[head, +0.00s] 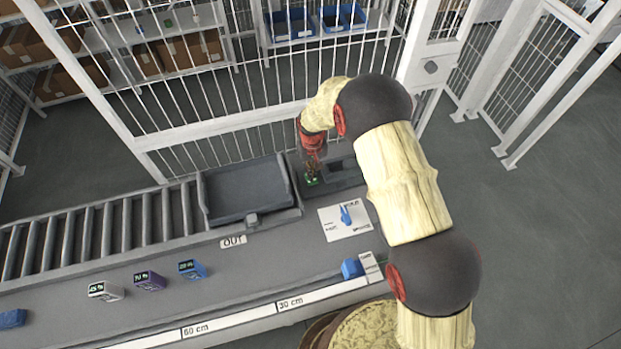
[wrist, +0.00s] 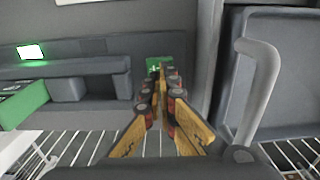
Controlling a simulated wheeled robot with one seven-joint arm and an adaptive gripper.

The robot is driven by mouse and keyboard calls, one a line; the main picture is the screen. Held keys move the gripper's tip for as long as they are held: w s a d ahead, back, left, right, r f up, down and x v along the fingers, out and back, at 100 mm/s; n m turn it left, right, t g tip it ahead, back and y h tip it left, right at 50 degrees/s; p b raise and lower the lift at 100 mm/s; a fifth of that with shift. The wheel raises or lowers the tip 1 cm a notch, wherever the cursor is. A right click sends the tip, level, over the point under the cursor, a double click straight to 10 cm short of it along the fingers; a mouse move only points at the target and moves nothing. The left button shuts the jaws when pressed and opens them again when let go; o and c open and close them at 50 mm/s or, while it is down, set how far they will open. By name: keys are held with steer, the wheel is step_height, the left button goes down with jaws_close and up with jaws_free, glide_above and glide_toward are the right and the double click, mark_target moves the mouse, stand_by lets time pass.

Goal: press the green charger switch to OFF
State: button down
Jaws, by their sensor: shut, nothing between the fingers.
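The green charger switch (wrist: 154,64) has a white mark and sits at the end of the dark grey charger (wrist: 105,46) in the wrist view. In the head view a bit of the green switch (head: 312,182) shows just below my gripper (head: 311,174). In the wrist view my gripper (wrist: 163,74) is shut and empty, its fingertips at the switch and hiding part of it. I cannot tell whether they touch it or which way it is set. The charger (head: 347,183) is partly hidden by my arm in the head view.
A grey tray (head: 245,190) stands left of the charger; its handle (wrist: 265,85) is near my gripper in the wrist view. A lit screen (wrist: 30,52) and green block (wrist: 22,104) are at left there. A white card (head: 333,230) lies in front; wire fencing (head: 215,125) stands behind.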

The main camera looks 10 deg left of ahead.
steer(key=shift+f+b, duration=1.05)
steer(key=shift+f, duration=0.45)
stand_by(0.8)
steer(key=shift+r, duration=0.15)
steer(key=shift+r+p, duration=1.45)
steer(key=shift+r, duration=1.95)
